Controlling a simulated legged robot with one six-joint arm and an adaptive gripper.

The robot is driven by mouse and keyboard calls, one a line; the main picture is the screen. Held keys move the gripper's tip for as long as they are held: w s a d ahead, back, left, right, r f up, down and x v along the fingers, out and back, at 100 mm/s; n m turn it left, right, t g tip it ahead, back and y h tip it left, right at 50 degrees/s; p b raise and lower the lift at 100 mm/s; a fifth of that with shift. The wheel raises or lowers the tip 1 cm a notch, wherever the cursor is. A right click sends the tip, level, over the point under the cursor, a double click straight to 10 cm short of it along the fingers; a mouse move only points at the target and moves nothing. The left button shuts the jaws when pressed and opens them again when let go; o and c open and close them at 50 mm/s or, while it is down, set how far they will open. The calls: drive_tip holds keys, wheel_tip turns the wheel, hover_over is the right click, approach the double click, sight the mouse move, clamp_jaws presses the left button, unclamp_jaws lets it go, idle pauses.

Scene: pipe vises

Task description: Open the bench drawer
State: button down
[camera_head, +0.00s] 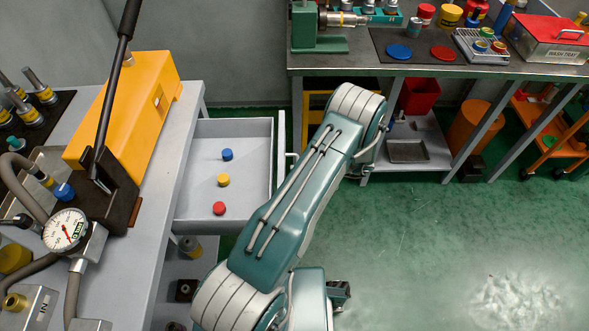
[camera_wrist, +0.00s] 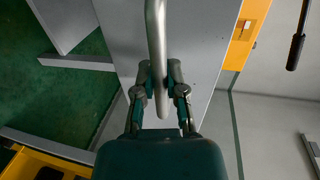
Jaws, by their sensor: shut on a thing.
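The bench drawer (camera_head: 246,192) is pulled out from the grey bench (camera_head: 167,210) at the left, and I see into it from above. A blue cap (camera_head: 227,154), a yellow cap (camera_head: 223,180) and a red cap (camera_head: 219,208) lie on its floor. In the wrist view, the metal drawer handle (camera_wrist: 156,35) is a rounded bar running between the fingers of my gripper (camera_wrist: 160,88). My gripper is shut on this handle. In the head view, my arm hides the gripper and part of the drawer front.
On the left bench stand an orange case (camera_head: 130,105), a black lever (camera_head: 112,85) and a pressure gauge (camera_head: 65,230). A second bench (camera_head: 440,70) with tools and a red wash tray (camera_head: 548,40) stands at the back. The green floor (camera_head: 450,235) at the right is clear.

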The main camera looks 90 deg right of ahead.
drive_tip(key=shift+a+f, duration=0.1)
drive_tip(key=shift+f, duration=0.15)
drive_tip(key=c, duration=0.7)
unclamp_jaws()
drive_tip(key=shift+r, duration=0.1)
drive_tip(key=v, duration=1.2)
